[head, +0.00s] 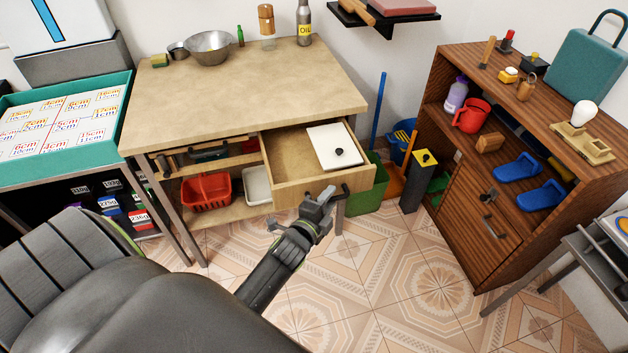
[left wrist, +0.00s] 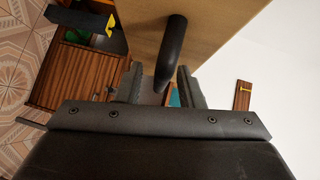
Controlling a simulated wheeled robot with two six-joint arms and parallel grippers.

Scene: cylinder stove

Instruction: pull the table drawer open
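The wooden table (head: 225,100) has a drawer (head: 285,160) standing pulled out at its right side. Inside it lie a white flat item (head: 327,150) and a small black object. The drawer's dark handle (head: 342,190) is on its front face and shows as a black bar in the left wrist view (left wrist: 174,48). My left gripper (head: 318,208) is at the drawer front beside the handle. In the left wrist view my left gripper (left wrist: 160,85) has its fingers apart, with the handle's end between them and a gap visible. My right gripper is not in view.
A metal bowl (head: 209,47) and an oil bottle (head: 304,22) stand on the tabletop. A red basket (head: 207,191) is on the shelf below. A green bin (head: 366,185) stands right of the drawer. A brown cabinet (head: 480,190) is further right. Tiled floor in front is clear.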

